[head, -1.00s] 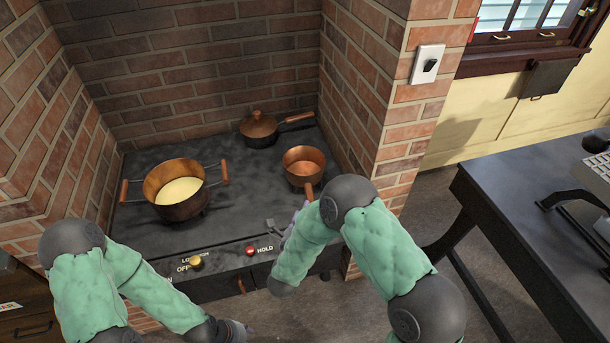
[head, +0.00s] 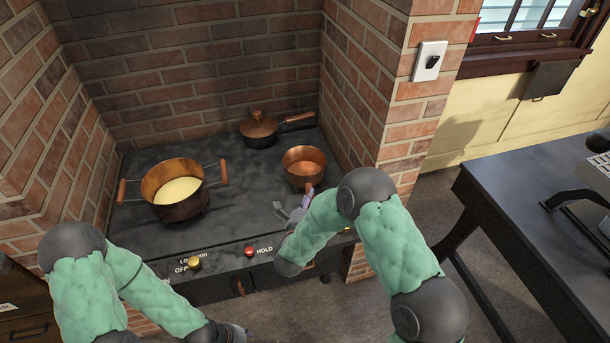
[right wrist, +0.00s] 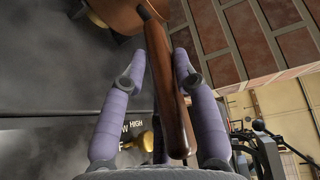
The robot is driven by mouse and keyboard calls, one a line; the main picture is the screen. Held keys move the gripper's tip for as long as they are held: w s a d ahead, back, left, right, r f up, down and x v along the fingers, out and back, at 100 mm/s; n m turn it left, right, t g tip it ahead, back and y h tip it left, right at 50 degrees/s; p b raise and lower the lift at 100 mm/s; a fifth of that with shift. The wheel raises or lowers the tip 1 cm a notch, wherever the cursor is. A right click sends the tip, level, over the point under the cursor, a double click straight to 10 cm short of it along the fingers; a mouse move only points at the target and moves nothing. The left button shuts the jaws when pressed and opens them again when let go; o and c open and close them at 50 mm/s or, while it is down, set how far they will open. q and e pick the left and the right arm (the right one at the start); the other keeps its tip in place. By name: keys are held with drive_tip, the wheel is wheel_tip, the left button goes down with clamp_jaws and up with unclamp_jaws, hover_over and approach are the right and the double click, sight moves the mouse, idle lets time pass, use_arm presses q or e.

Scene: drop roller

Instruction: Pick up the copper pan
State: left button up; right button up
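My right gripper (head: 292,210) is at the front of the stove by the handle, partly hidden by my arm in the head view. In the right wrist view, the brown wooden handle (right wrist: 168,95) runs between the two open fingers of my right gripper (right wrist: 160,57), with a gap showing at each fingertip. Part of the copper pan body (right wrist: 120,14) shows at the top. My left gripper (head: 238,333) is low at the bottom edge, its fingers unclear.
A large two-handled pot (head: 172,205) with pale yellow contents stands left on the stove. A lidded copper pan (head: 258,127) stands behind. A brick wall (head: 375,110) rises close on the right. Knobs (head: 194,262) line the stove front.

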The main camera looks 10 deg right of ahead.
clamp_jaws()
drive_tip(key=shift+r, duration=0.1)
